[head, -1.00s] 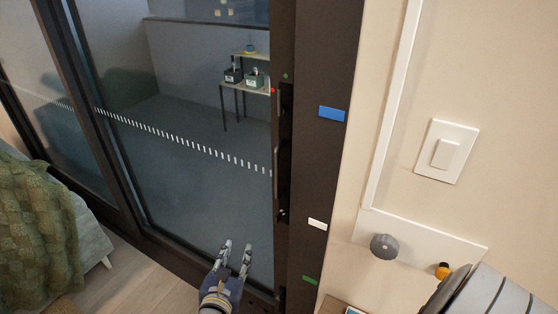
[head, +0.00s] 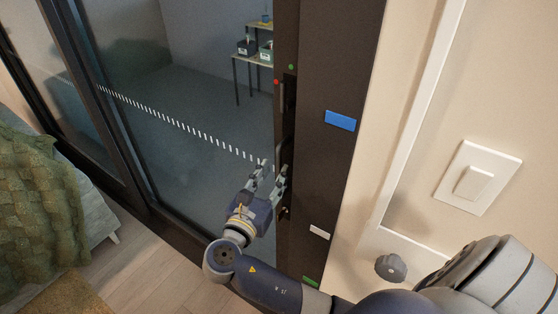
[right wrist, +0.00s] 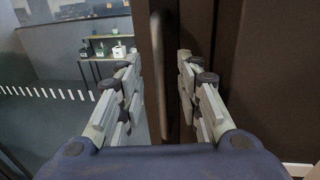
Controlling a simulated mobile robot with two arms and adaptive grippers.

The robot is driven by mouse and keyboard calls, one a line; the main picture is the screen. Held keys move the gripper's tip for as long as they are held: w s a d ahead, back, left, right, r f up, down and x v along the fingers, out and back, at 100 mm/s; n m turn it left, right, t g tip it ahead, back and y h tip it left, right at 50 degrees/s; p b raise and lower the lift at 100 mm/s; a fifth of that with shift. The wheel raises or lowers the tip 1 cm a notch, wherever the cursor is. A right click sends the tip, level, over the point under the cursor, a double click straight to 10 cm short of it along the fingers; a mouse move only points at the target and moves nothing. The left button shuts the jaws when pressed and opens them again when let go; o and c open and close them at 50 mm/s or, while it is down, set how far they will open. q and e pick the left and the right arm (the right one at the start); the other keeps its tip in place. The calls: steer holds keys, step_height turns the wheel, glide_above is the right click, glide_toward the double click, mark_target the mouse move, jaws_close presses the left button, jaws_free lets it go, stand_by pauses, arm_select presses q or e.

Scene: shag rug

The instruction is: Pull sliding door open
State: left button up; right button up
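The sliding door (head: 215,135) is a large glass panel in a dark frame, against the dark jamb (head: 330,170) at its right. A dark vertical handle (head: 287,130) runs along the door's right edge. My right gripper (head: 272,172) is open by the lower part of the handle. My left gripper is not in view.
Blue (head: 340,120), white and green tags sit on the jamb. A light switch (head: 477,178) and a grey knob (head: 391,267) are on the right wall. A bed with a green blanket (head: 38,190) stands at left. Behind the glass is a small shelf table (head: 252,62).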

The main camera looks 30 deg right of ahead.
mark_target(278, 167)
steer(key=x, duration=0.3)
steer(key=shift+d, duration=0.15)
steer(key=shift+w+d+p, duration=0.35)
steer(key=shift+d, duration=0.15)
steer(key=shift+w, duration=0.1)
steer(key=shift+c, duration=0.9)
jaws_close()
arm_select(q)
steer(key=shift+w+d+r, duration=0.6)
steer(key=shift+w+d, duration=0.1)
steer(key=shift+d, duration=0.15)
arm_select(e)
steer(key=shift+w, duration=0.1)
